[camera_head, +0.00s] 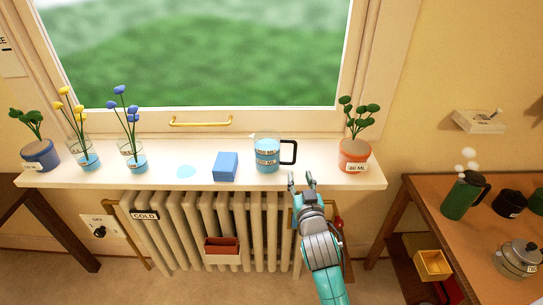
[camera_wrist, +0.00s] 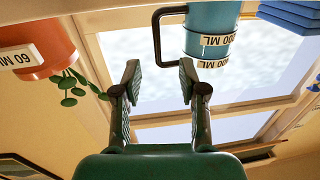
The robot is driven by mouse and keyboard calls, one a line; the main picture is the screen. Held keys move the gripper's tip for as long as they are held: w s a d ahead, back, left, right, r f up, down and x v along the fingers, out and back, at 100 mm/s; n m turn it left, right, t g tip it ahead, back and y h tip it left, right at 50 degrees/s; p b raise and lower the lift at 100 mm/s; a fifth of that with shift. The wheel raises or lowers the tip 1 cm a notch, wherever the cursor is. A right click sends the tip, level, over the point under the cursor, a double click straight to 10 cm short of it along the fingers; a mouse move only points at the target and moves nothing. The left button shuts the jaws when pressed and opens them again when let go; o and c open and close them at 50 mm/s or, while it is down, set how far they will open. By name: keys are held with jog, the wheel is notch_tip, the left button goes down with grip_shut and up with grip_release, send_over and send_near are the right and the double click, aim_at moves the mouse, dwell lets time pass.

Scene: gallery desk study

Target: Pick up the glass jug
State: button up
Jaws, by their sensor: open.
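The glass jug (camera_head: 266,160) stands on the windowsill, right of the middle. It holds blue liquid, carries labels, and its dark handle (camera_head: 289,152) points right. My gripper (camera_head: 301,180) is open and empty at the sill's front edge, a little to the right of and in front of the jug, apart from it. In the wrist view, which appears upside down, the jug (camera_wrist: 212,30) and its dark handle (camera_wrist: 160,38) are at the top, beyond the open fingers (camera_wrist: 158,82). The jug's far end is cut off there.
An orange plant pot (camera_head: 354,155) stands to the right. Flower glasses (camera_head: 134,158) stand further left. A radiator (camera_head: 190,225) is below the sill (camera_head: 300,175); a side table (camera_head: 440,195) is at right.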

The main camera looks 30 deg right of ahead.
aim_at(295, 155)
jog(key=shift+r+x, duration=0.15)
jog(key=shift+x, duration=2.65)
jog(key=shift+r+x, duration=0.1)
jog(key=shift+x, duration=2.75)
jog(key=shift+s+d, duration=0.1)
jog(key=shift+d, duration=0.05)
grip_shut()
jog(key=shift+r, duration=0.1)
